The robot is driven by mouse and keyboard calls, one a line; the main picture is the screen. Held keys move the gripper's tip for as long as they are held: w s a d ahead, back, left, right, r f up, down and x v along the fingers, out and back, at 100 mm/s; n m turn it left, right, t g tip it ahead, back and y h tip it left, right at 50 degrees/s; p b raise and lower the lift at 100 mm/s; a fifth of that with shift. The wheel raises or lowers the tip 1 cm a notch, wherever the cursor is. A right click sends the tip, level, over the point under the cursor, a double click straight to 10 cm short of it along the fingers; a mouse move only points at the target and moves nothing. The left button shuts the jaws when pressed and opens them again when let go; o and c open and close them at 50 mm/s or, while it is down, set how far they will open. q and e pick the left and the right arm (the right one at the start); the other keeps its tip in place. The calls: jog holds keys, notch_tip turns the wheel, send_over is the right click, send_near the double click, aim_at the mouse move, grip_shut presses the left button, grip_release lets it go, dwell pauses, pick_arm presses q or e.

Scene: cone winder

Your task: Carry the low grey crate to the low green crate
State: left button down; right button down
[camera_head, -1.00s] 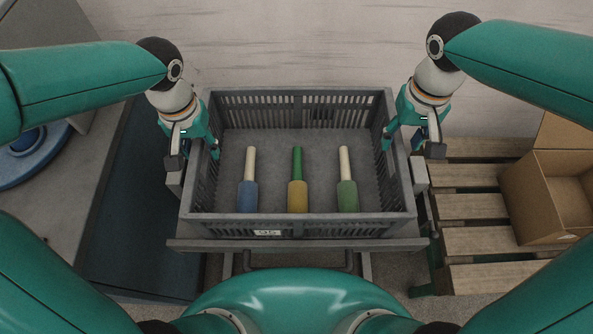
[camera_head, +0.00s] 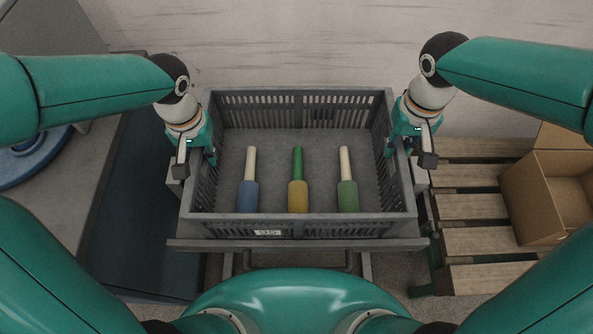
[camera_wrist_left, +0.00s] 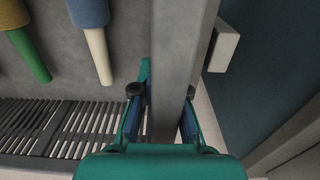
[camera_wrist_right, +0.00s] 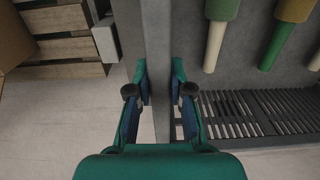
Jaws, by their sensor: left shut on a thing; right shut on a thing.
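The low grey crate (camera_head: 335,226) stands level in the middle of the head view, with slatted walls and a small label on its front. Three yarn-wound cones lie inside: a blue one (camera_head: 248,195), a yellow one with a green tip (camera_head: 298,195) and a green one (camera_head: 347,195). My left gripper (camera_head: 211,157) is shut on the crate's left wall; the left wrist view shows its fingers (camera_wrist_left: 162,96) on both sides of the rim. My right gripper (camera_head: 392,152) is shut on the right wall, its fingers (camera_wrist_right: 159,94) astride the rim. No green crate is in view.
The crate rests on a grey stand (camera_head: 210,244). A slatted wooden pallet (camera_head: 470,207) with an open cardboard box (camera_head: 548,205) is at the right. A grey surface with a blue round object (camera_head: 35,160) is at the left. A pale wall is behind.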

pick_arm(q)
jog(key=shift+r, duration=0.25)
pick_arm(e)
jog(key=shift+r, duration=0.25)
